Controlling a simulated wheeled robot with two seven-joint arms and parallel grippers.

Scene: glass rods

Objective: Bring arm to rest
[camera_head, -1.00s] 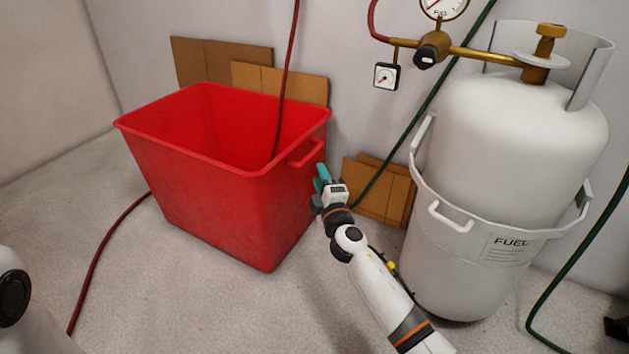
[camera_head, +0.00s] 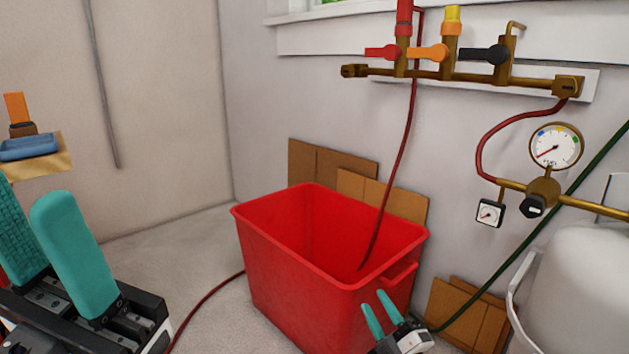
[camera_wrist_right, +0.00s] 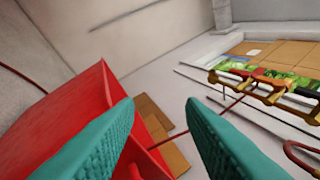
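My right gripper (camera_head: 383,313) is low in the head view, in front of the right side of the red bin. Its two teal fingers are apart with nothing between them. The right wrist view shows the same open fingers (camera_wrist_right: 160,125), with the bin to their left and wall behind. My left gripper (camera_head: 55,240) shows large and close at the left edge of the head view. Its teal fingers stand upright with a gap between them, and I see nothing held there.
The red bin (camera_head: 268,265) stands on the floor, a red hose dropping into it. Cardboard (camera_head: 460,318) leans on the wall. A valve manifold (camera_head: 460,75) and a gauge (camera_head: 555,147) are on the wall. A white tank (camera_head: 585,290) stands at right.

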